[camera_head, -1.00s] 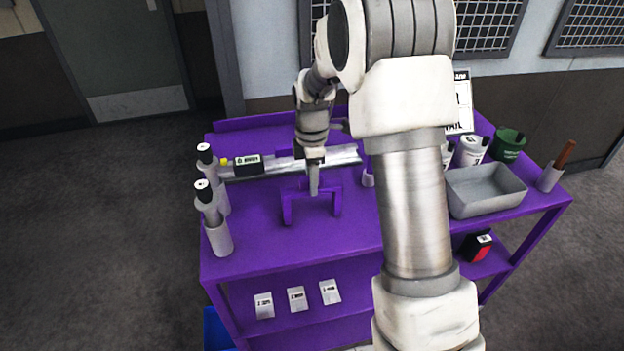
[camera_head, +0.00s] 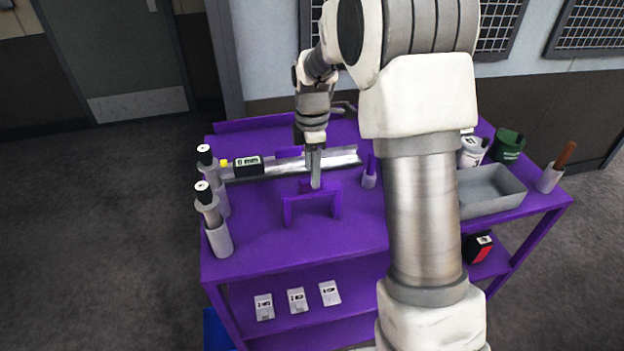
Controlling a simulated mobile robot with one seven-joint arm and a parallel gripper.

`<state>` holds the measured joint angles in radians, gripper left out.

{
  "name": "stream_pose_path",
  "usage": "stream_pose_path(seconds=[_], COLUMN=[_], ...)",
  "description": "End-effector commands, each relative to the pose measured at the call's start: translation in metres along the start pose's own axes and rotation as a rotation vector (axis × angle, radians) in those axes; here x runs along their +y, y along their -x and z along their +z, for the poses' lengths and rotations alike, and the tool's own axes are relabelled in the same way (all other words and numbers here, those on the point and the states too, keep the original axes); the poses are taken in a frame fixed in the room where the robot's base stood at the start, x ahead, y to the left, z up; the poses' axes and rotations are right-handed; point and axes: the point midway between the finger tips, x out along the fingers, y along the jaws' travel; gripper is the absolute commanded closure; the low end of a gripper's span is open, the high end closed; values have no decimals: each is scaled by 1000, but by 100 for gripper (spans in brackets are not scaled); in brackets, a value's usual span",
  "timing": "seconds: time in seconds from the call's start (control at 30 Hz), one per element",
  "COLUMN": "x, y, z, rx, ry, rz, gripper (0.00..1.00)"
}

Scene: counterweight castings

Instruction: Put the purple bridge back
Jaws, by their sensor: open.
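The purple bridge (camera_head: 311,203) stands upright on its legs on the purple cart top (camera_head: 265,235), in front of a silver metal rail (camera_head: 335,158). My gripper (camera_head: 315,183) points down right at the bridge's top bar, near its middle. The jaws are open, though they overlap in this view and the gap between them is not visible. I cannot tell whether the fingers touch the bar or stand just behind it. Another small purple piece (camera_head: 288,152) shows behind the rail.
Bottles in holders (camera_head: 212,215) stand at the left edge. A black labelled block (camera_head: 249,166) sits by the rail. A purple-handled item in a pale cup (camera_head: 369,174) is right of the bridge. A grey tray (camera_head: 490,192) stands right, partly behind my arm. The front left top is clear.

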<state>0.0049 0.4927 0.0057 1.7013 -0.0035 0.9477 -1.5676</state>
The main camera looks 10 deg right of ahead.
Motion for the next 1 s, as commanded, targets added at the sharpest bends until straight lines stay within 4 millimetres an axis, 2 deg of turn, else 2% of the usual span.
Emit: stream_pose_path(seconds=[0.03,0.2,0.3,0.47,0.57,0.67,0.77,1.0], x=[1,0,1,-1,-8,-24,-49,-118], y=[14,49,64,78,89,107,129,166], z=[0,0,0,0,0,0,-1,-1], rx=[0,1,1,0,-1,0,8,63], ry=[-1,1,1,-4,-44,-141,-285,-662], rz=[6,3,3,3,17,51,98,211], gripper=[33,33,33,33,33,33,33,33])
